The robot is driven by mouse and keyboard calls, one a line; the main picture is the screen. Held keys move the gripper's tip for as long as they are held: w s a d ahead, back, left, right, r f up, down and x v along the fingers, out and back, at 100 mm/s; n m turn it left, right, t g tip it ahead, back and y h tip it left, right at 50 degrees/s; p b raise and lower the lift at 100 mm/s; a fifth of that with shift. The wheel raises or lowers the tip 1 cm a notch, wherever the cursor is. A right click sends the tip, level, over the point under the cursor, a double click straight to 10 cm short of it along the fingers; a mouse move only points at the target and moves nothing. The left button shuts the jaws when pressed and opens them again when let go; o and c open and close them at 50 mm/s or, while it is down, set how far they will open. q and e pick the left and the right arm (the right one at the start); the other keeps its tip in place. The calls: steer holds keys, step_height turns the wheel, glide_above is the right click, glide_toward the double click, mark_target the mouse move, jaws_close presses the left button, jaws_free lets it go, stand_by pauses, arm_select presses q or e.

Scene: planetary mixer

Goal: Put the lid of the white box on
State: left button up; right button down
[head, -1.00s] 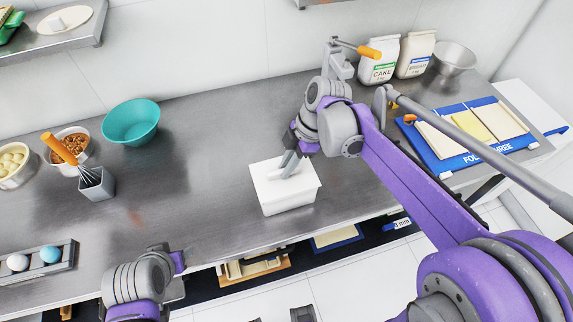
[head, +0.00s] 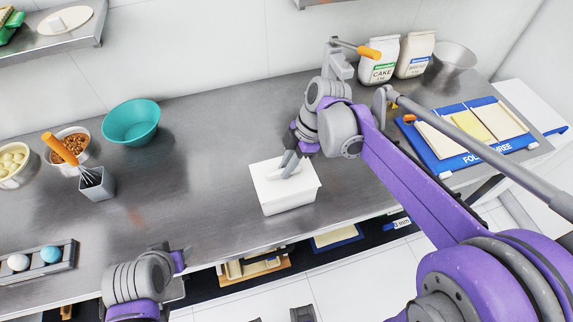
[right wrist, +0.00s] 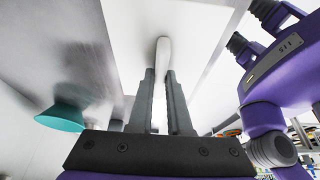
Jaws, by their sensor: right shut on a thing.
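The white box (head: 290,202) stands on the steel counter, near its front edge. Its white lid (head: 268,180) lies on top of the box and looks level; whether it is fully seated I cannot tell. My right gripper (head: 287,170) is over the lid. In the right wrist view its fingers (right wrist: 160,80) are shut on the handle of the lid (right wrist: 162,55), a narrow white bar. The lid's flat top (right wrist: 198,40) fills the upper middle of that view. My left gripper (head: 178,268) is low at the front edge of the counter, and its fingertips cannot be made out.
A teal bowl (head: 131,122), a whisk in a metal holder (head: 97,185) and bowls of food (head: 70,145) stand on the left. Flour bags (head: 381,62) and a metal bowl (head: 452,60) stand at the back right. A blue mat (head: 450,163) lies at right. Counter left of the box is clear.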

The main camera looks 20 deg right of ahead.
arm_select(q)
steer(key=shift+s+f+b, duration=0.25)
steer(key=shift+f+b, duration=0.35)
steer(key=shift+f, duration=0.2)
arm_select(e)
steer(key=shift+f, duration=1.05)
arm_select(q)
steer(key=shift+r, duration=0.15)
stand_by(0.5)
arm_select(e)
steer(key=c, duration=0.8)
jaws_free()
arm_select(q)
steer(key=shift+w+r+p, duration=0.2)
steer(key=shift+r+p, duration=0.25)
arm_select(e)
steer(key=v, duration=1.1)
steer(key=shift+a, duration=0.1)
